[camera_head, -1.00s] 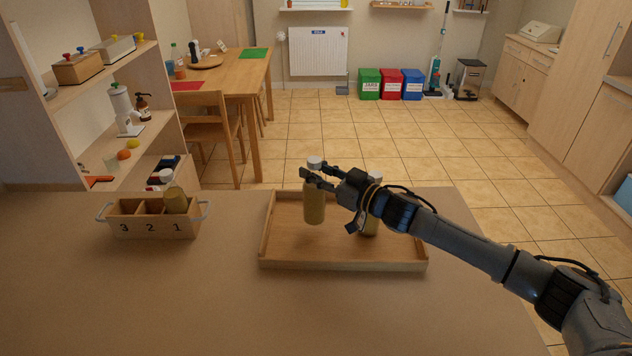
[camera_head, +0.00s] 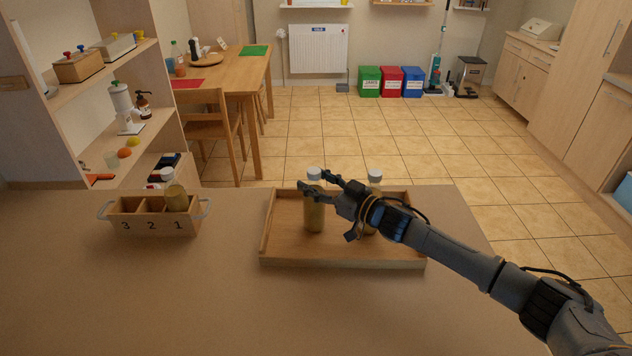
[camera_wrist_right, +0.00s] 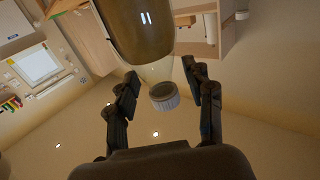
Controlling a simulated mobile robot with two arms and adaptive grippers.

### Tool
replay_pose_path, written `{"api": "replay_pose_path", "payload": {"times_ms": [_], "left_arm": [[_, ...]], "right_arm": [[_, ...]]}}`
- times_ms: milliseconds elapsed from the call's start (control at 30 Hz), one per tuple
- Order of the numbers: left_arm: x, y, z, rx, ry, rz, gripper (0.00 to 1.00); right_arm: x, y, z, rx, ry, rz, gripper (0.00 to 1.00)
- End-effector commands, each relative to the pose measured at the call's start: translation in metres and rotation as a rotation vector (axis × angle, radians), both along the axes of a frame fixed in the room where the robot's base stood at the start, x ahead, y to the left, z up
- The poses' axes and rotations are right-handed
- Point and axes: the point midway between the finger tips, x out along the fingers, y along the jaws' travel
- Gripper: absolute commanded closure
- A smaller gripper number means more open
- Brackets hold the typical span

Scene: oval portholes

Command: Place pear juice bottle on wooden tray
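In the right wrist view the fingers (camera_wrist_right: 160,78) are spread, with gaps beside the bottle's neck and cap (camera_wrist_right: 163,97). A second white-capped bottle (camera_head: 375,177) stands on the tray, partly hidden behind my right gripper. My left gripper is not in view.
A wooden box (camera_head: 150,223) with compartments numbered 3, 2, 1 sits left on the counter. A similar white-capped bottle (camera_head: 176,197) stands in compartment 1. The counter (camera_head: 200,300) in front is clear. Shelves (camera_head: 95,95) rise at the left.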

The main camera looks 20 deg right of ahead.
Motion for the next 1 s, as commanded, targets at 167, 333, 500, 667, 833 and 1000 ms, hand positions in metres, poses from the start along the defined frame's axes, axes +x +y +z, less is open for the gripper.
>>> {"api": "replay_pose_path", "payload": {"times_ms": [167,333,500,667,833,1000], "left_arm": [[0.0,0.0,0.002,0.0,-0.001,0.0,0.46],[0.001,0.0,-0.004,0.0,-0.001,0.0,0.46],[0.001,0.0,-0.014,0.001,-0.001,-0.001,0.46],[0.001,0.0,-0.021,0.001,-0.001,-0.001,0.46],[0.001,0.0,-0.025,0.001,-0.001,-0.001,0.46],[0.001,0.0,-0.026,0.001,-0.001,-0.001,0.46]], "right_arm": [[0.0,0.0,0.003,-0.001,-0.001,0.0,0.48],[-0.017,-0.012,-0.001,-0.001,0.003,-0.002,0.48],[-0.05,-0.033,-0.003,-0.003,0.003,-0.001,0.48],[-0.077,-0.05,-0.002,-0.004,0.004,0.0,0.48],[-0.094,-0.061,0.0,0.0,0.002,-0.001,0.48],[-0.1,-0.066,0.002,0.0,0.0,0.0,0.48]]}}
